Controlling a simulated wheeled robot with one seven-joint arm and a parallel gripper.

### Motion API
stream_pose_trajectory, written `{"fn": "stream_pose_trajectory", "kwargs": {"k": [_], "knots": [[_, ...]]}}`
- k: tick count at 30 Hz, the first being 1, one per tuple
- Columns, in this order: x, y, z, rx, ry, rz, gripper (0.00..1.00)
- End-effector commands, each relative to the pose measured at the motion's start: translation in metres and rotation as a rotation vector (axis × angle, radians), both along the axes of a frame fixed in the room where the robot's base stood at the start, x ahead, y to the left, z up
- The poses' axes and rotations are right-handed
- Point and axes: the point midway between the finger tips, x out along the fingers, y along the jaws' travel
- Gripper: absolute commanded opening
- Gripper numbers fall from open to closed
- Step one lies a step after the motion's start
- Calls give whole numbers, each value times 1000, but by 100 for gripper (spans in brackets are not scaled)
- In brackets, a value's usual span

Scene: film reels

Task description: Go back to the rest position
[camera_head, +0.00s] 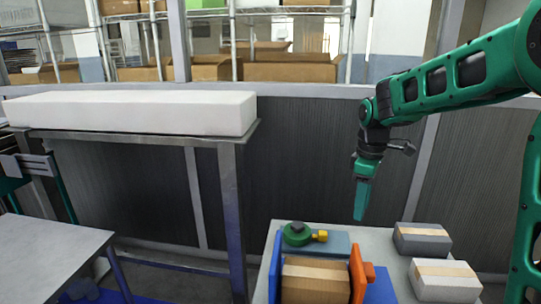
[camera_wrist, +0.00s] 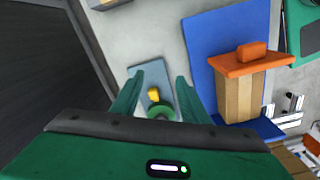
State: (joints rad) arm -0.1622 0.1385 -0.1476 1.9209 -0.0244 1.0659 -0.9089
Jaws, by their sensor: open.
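My gripper (camera_head: 362,198) hangs pointing down above the back part of a light table, held by my green arm. In the wrist view my gripper (camera_wrist: 155,80) shows two green fingers spread apart with nothing between them that they touch. Below, a green round piece with a yellow knob (camera_head: 297,234) lies on a blue-grey plate (camera_head: 337,243). The same green and yellow piece (camera_wrist: 154,95) shows beyond the fingers in the wrist view, partly hidden by my gripper body.
A cardboard block (camera_head: 315,281) stands between a blue panel (camera_head: 275,268) and an orange panel (camera_head: 357,272). Two taped boxes, one grey (camera_head: 422,246) and one white (camera_head: 445,287), sit at the table's right. A workbench (camera_head: 130,137) bears a long white block (camera_head: 130,112) at left.

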Motion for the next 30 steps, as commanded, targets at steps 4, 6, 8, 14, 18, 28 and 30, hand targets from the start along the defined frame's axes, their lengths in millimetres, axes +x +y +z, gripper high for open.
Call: {"fn": "stream_pose_trajectory", "kwargs": {"k": [4, 6, 8, 14, 18, 28, 30], "knots": [[-61, -50, 11, -1, -5, -304, 41], [-91, -69, 13, 0, -5, -445, 41], [-117, -83, 14, 0, -6, -567, 41], [-207, -116, 5, 5, -3, -966, 41], [-264, -126, -8, 10, 0, -1220, 41], [-325, -126, -28, 13, 10, -1501, 41], [-326, -127, -28, 13, 10, -1507, 41]]}}
